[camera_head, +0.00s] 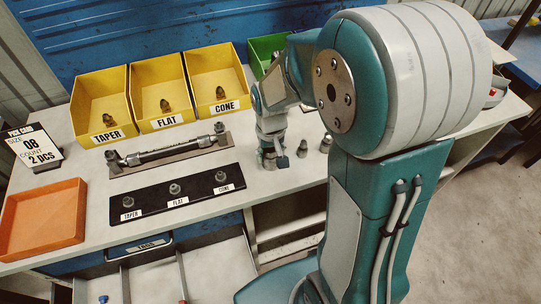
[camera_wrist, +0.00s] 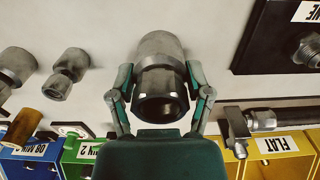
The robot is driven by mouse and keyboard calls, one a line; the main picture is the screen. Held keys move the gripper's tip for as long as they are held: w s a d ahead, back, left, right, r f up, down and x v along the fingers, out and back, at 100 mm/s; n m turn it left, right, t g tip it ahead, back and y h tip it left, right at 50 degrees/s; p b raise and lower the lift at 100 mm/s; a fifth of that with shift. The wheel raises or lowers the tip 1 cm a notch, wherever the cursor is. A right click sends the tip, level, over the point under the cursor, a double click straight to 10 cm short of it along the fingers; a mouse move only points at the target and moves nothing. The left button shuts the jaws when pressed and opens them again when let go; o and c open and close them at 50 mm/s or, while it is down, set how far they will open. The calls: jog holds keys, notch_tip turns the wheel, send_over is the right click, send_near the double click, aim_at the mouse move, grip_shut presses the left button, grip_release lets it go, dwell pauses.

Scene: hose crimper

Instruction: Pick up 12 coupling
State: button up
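A large metal coupling (camera_wrist: 160,75) stands on the table between the two fingers of my gripper (camera_wrist: 160,92) in the wrist view. One finger is on each side of it, with what looks like a small gap; firm contact does not show. No size mark is readable on it. In the head view my gripper (camera_head: 272,157) is low over the table, right of the black mat, and mostly hides this coupling. Two smaller couplings (camera_wrist: 65,75) (camera_wrist: 16,67) stand apart to the left in the wrist view. They appear right of my gripper in the head view (camera_head: 326,144).
Yellow TAPER (camera_head: 104,118), FLAT and CONE bins stand at the back, with a green bin (camera_head: 262,50) beside them. A hose assembly (camera_head: 165,152), black mat (camera_head: 150,205), orange tray (camera_head: 42,222) and pick card (camera_head: 33,148) reading size 08, count 2 pcs lie left.

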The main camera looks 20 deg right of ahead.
jog(key=shift+c, duration=0.8)
